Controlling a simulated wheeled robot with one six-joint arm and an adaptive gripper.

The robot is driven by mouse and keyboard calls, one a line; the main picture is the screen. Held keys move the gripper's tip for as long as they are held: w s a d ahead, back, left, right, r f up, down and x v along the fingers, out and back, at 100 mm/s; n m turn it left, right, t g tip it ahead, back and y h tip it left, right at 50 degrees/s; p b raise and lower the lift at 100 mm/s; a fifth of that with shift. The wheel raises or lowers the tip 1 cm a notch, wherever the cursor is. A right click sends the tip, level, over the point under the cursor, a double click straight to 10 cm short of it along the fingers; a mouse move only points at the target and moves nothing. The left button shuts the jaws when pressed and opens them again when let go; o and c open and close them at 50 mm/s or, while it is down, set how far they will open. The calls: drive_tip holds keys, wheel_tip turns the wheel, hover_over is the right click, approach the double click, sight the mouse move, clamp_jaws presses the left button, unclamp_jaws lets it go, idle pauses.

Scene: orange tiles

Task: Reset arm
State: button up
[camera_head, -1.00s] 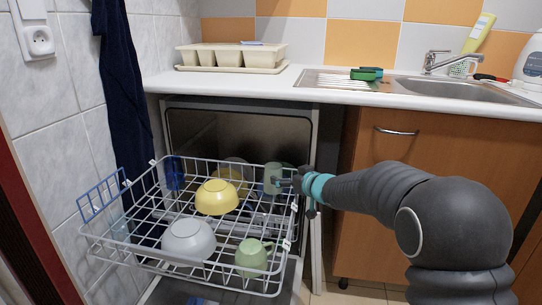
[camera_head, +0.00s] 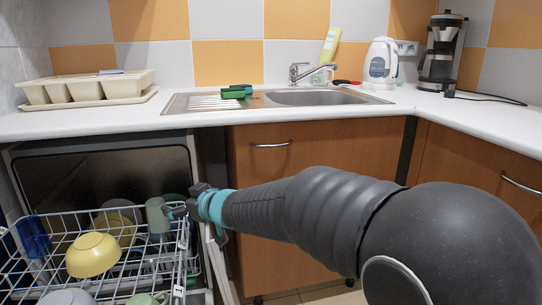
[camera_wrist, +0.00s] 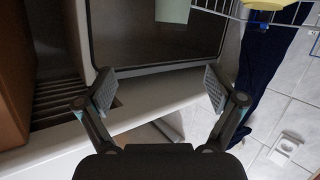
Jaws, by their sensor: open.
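My gripper (camera_head: 184,209) is at the end of my dark arm, over the right side of the dishwasher rack (camera_head: 130,262). In the wrist view my gripper (camera_wrist: 158,92) has its two fingers wide apart with nothing between them. A green cup (camera_head: 157,215) stands in the rack just left of the fingertips; whether they touch cannot be told in the head view. In the wrist view the cup (camera_wrist: 173,10) is beyond the fingers, apart from them. A yellow bowl (camera_head: 92,255) lies upside down in the rack.
The open dishwasher (camera_head: 105,180) is below the white counter (camera_head: 215,118). A cutlery tray (camera_head: 88,89), sink (camera_head: 310,97), kettle (camera_head: 381,62) and coffee maker (camera_head: 441,55) are on top. Wooden cabinets (camera_head: 300,155) stand behind my arm. A blue glass (camera_head: 33,237) is at the rack's left.

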drive_tip(key=s+d+f+m+h, duration=0.2)
drive_tip(key=d+f+h, duration=0.3)
drive_tip(key=d, duration=0.5)
drive_tip(key=s+d+f+m+h, duration=0.15)
drive_tip(key=d+f+h, duration=0.3)
drive_tip(key=d, duration=0.55)
drive_tip(key=s+d+r+m+g+h+p, duration=0.1)
drive_tip(key=s+d+m, duration=0.3)
drive_tip(key=s+d, duration=0.7)
drive_tip(key=s+d+r+m+g+h+p, duration=0.1)
drive_tip(key=s+d+r+m, duration=0.3)
drive_tip(key=s+d, duration=0.7)
drive_tip(key=shift+s+d+m+g, duration=0.25)
drive_tip(key=shift+s+m+g, duration=0.25)
drive_tip(key=shift+s, duration=1.05)
